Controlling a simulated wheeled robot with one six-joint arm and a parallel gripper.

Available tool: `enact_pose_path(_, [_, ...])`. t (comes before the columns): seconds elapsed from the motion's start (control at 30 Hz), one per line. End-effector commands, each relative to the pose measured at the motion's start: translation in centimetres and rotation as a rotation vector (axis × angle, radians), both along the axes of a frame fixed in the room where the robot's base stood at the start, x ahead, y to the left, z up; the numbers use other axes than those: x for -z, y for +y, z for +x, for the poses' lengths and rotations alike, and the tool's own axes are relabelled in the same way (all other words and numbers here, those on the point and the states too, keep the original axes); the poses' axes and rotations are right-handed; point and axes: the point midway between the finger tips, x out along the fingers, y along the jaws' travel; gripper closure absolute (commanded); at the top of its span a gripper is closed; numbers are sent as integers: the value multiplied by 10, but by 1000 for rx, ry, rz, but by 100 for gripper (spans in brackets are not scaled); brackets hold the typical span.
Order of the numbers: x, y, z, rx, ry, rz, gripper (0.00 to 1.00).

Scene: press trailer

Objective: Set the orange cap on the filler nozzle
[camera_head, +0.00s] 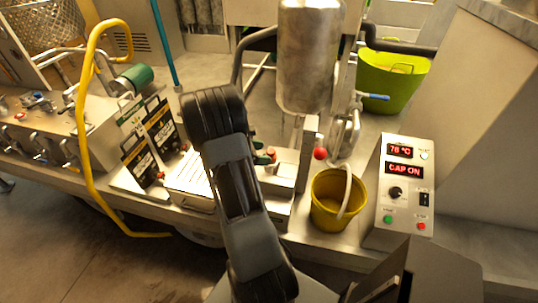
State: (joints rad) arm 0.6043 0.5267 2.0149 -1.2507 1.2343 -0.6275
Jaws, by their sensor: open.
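My dark arm (240,185) rises through the middle of the picture, and its jaws do not show. A steel tank (308,60) stands behind it, with a metal stand and fittings below. I cannot tell for sure which fitting is the filler nozzle. A small round red-orange piece (320,153) sits at the fittings below the tank; I cannot tell whether it is the cap or a knob. A small red and green part (271,154) shows just right of my arm. My arm hides part of the bench.
A yellow bucket (330,215) stands beside a control box (400,190) reading "78 °C" and "CAP ON". A lime tub (392,85) is behind. Left are a yellow hose (84,130), labelled black cards (158,125) and a row of valves (65,146).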

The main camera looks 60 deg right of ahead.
Motion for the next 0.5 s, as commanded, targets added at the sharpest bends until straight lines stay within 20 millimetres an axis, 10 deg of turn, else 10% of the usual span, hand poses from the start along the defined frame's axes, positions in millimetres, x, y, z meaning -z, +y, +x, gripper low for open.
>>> enact_pose_path(0.5, [-33, 52, 42, -1, 0, 0, 27])
